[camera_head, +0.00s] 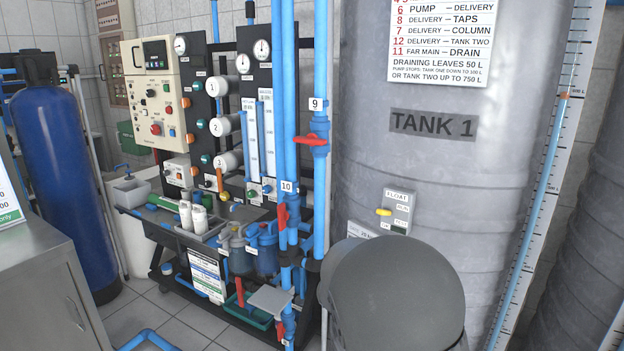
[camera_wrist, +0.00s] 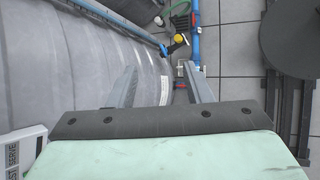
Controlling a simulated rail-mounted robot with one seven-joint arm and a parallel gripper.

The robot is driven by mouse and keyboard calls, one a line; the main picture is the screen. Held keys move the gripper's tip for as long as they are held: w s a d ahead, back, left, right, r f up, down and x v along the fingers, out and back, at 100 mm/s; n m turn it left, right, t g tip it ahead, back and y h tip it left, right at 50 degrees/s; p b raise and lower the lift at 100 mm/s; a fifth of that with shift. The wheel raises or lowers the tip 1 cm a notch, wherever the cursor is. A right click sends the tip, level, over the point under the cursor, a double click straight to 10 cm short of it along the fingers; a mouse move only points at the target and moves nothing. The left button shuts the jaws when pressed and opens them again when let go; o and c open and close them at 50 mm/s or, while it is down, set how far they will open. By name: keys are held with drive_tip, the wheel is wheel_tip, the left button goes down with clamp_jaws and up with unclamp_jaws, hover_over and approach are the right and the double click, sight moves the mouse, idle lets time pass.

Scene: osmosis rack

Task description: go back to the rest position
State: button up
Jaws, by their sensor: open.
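My gripper (camera_wrist: 159,68) shows in the wrist view with its two grey fingers spread apart. Nothing is held between them. A large grey ribbed tank wall (camera_wrist: 70,75) lies to the left of and below the fingers. Beyond the fingertips are a blue pipe (camera_wrist: 195,45) with fittings, a yellow part (camera_wrist: 180,39) and the tiled floor (camera_wrist: 232,65). In the head view my gripper is not seen; a dark grey rounded link of my arm stands in front of Tank 1 (camera_head: 365,150) at the lower middle.
The rack's control panel (camera_head: 155,95), blue pipes (camera_head: 291,150) and red valve handle (camera_head: 311,140) stand left of the tank. A blue cylinder (camera_head: 60,170) and grey cabinet (camera_head: 45,285) are at far left. A dark round object (camera_wrist: 292,38) is at the wrist view's right.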

drive_tip(key=s+a+r+m+y, duration=0.1)
drive_tip(key=s+r+m+y, duration=0.1)
drive_tip(key=s, duration=0.5)
drive_tip(key=s+a+r+m+y, duration=0.1)
drive_tip(key=s+r+m+y, duration=0.1)
drive_tip(key=s+m, duration=0.3)
drive_tip(key=s+a+r+m+y+p, duration=0.1)
drive_tip(key=s+m+y, duration=0.3)
drive_tip(key=s, duration=0.6)
drive_tip(key=shift+s+a+r, duration=0.3)
drive_tip(key=shift+a+r, duration=0.2)
idle(0.5)
